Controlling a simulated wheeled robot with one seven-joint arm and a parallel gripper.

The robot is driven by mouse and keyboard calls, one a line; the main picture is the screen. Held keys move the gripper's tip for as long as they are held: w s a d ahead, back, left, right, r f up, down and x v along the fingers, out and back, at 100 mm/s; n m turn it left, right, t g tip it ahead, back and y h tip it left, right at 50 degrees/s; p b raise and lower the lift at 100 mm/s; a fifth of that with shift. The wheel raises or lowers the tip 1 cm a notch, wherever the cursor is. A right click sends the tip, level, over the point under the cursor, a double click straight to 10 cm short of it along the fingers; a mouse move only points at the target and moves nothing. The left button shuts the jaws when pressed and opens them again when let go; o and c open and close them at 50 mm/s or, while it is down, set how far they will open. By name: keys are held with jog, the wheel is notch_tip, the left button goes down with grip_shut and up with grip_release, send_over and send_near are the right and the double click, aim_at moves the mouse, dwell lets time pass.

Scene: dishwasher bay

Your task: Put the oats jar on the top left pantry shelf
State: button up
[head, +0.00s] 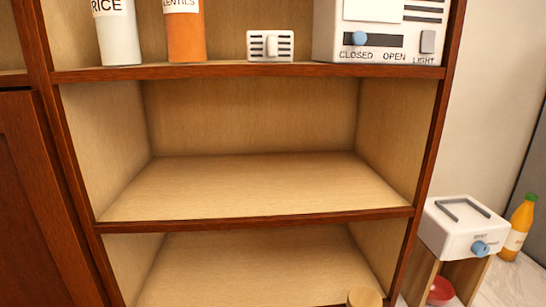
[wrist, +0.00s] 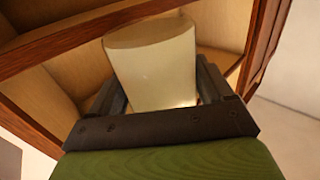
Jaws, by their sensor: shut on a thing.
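My gripper (wrist: 158,88) is shut on a pale cream cylindrical jar (wrist: 152,62) in the wrist view. No label shows on it, so I cannot read whether it is the oats. A tan round top (head: 364,297) at the bottom edge of the head view may be the same jar; my gripper does not show there. The wooden pantry has an upper shelf (head: 225,71), an empty middle shelf (head: 255,187) and a lower shelf (head: 250,265). A strip of another compartment (head: 10,45) shows at the far left, mostly cut off.
A rice jar (head: 117,35), a lentils jar (head: 185,33), a small white vented block (head: 270,46) and a white control box (head: 380,35) stand on the upper shelf. A white device (head: 462,228), a red object (head: 441,290) and an orange bottle (head: 518,228) are at the right.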

jog(key=s+a+f+n+g+y, duration=0.1)
jog(key=a+f, duration=0.3)
jog(key=a, duration=0.1)
jog(key=shift+f+g+y, duration=0.3)
jog(key=shift+r, duration=0.1)
jog(key=shift+f+n+b, duration=0.3)
jog(key=shift+f+b, duration=0.05)
jog(key=shift+f, duration=0.05)
